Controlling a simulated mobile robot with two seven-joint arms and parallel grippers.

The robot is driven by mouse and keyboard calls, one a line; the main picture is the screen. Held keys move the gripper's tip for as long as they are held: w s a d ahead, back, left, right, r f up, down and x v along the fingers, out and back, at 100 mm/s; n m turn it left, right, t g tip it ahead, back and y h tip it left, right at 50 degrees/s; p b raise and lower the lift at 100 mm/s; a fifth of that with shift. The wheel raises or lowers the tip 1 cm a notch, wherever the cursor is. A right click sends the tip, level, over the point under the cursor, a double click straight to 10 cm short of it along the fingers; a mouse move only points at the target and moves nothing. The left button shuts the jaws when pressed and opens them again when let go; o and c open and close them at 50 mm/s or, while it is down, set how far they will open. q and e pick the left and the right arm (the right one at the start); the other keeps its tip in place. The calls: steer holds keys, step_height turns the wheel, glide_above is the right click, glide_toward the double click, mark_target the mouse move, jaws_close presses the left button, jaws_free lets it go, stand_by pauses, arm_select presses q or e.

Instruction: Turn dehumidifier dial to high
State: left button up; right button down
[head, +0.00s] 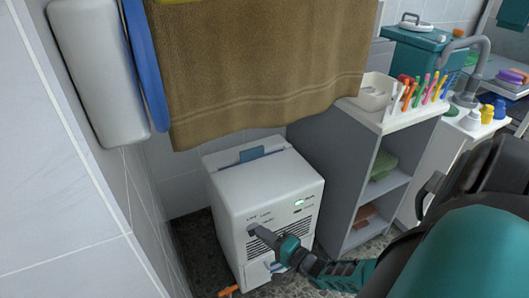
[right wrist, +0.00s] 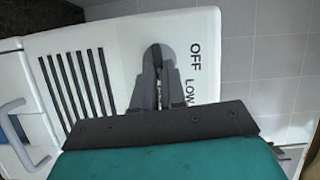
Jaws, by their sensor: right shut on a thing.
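The white dehumidifier (head: 235,188) stands on the floor against the tiled wall. My right gripper (head: 257,232) reaches its front from the lower right and is shut on the dial at the upper left of the front panel. In the right wrist view the fingers (right wrist: 157,60) close over the grey dial (right wrist: 168,50), hiding most of it. The labels "OFF" (right wrist: 195,48) and "LOW" (right wrist: 189,93) show beside the dial. The other labels and the dial's pointer are hidden or cannot be read. My left gripper is not in view.
A brown towel (head: 260,70) hangs above the dehumidifier. A grey shelf unit (head: 345,155) stands close on its right, with colored tools (head: 425,90) and a tray (head: 375,92) on top. An orange object (head: 229,291) lies low in front. Tiled wall is close on the left.

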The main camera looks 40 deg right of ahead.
steer(key=shift+w+m, duration=0.15)
steer(key=shift+m, duration=0.35)
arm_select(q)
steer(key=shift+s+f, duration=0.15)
arm_select(e)
steer(key=c, duration=1.2)
jaws_free()
arm_select(q)
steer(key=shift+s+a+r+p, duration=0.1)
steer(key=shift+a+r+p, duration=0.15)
steer(key=shift+p, duration=0.55)
arm_select(e)
steer(key=s+d, duration=0.1)
steer(key=s, duration=1.2)
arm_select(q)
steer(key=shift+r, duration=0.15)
arm_select(e)
steer(key=shift+f, duration=0.1)
